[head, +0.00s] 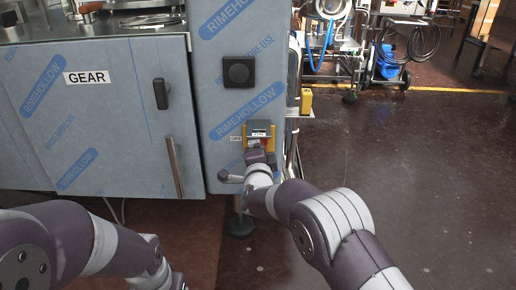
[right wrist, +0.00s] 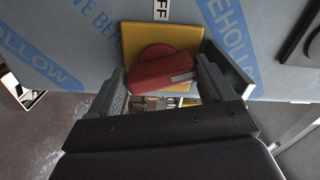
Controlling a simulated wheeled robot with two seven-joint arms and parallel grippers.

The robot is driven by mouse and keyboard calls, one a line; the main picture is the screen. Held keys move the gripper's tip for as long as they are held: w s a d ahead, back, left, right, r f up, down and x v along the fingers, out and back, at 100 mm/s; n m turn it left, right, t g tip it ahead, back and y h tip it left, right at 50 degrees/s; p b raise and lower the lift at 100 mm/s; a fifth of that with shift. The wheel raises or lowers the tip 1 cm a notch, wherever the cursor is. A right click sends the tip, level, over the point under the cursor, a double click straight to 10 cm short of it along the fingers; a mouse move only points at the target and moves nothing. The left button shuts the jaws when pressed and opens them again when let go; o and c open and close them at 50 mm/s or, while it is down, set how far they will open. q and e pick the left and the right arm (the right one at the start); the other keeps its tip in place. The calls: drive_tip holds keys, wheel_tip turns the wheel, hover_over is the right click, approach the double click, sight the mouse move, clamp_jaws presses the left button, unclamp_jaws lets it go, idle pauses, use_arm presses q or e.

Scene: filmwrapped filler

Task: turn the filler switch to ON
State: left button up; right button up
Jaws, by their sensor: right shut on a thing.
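The filler switch is a red knob (right wrist: 165,72) on a yellow plate (right wrist: 150,40), low on the grey machine column. In the right wrist view its handle lies across the picture between the fingers, and its pale mark points right, away from the partly cut OFF label (right wrist: 161,10) at the top. In the head view the ON label (head: 259,134) is above the knob and the OFF label (head: 236,139) is to its left; my right gripper (head: 257,150) hides most of the knob. My right gripper is shut on the knob. My left arm is at lower left; its gripper is out of view.
A black square fitting (head: 239,71) is on the column above the switch. The GEAR cabinet door (head: 90,120) with a black latch (head: 161,94) stands to the left. A yellow box (head: 306,101) is at the column's right. The floor at right is open.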

drive_tip(key=shift+d, duration=0.25)
drive_tip(key=o, duration=0.9)
use_arm(q)
drive_tip(key=shift+d+r+p, duration=0.1)
drive_tip(key=shift+r+p, duration=0.4)
drive_tip(key=shift+r, duration=0.05)
use_arm(e)
drive_tip(key=shift+s+f, duration=0.15)
drive_tip(key=shift+s, duration=7.2)
